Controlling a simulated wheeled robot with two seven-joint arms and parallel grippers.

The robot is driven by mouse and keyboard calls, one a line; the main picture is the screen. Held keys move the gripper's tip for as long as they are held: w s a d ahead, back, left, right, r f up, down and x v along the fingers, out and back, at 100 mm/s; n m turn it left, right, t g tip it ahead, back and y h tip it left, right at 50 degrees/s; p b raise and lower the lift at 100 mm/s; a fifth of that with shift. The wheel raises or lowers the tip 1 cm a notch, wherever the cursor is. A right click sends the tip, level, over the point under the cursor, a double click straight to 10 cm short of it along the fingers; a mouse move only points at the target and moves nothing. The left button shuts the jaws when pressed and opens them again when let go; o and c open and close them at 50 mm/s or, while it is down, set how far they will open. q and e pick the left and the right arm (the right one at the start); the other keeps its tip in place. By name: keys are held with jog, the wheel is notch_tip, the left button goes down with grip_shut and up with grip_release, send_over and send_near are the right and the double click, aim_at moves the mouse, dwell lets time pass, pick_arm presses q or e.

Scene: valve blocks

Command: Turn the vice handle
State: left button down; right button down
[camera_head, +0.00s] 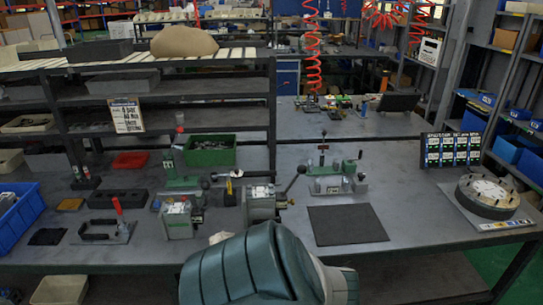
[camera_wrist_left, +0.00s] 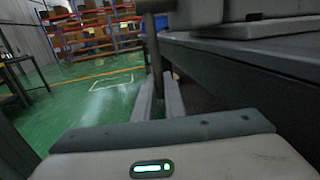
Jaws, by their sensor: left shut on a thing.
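In the left wrist view my left gripper (camera_wrist_left: 159,84) is shut on a thin dark upright bar, which looks like the vice handle (camera_wrist_left: 153,45). The bar hangs from a round grey metal part (camera_wrist_left: 155,6) at the top of that view, beside the bench edge. A grey body at the upper right of that view may be the vice; its full shape is cut off. In the head view a green, segmented part of my arm fills the bottom middle and hides the bench front there. My left fingers do not show in that view. My right gripper is in neither view.
The workbench (camera_head: 130,253) carries green clamp fixtures (camera_head: 335,180), a valve block (camera_head: 261,203), a green bin (camera_head: 209,150), a blue bin (camera_head: 18,215) and a black mat (camera_head: 346,224). A round turntable (camera_head: 487,195) stands at the right. Green floor (camera_wrist_left: 100,105) is open left of the bench.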

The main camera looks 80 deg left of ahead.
pick_arm(q)
jog(key=shift+f, duration=0.1)
jog(key=c, duration=1.8)
grip_release()
jog(key=b+v, duration=0.3)
jog(key=v, duration=0.4)
jog(key=shift+w, duration=0.25)
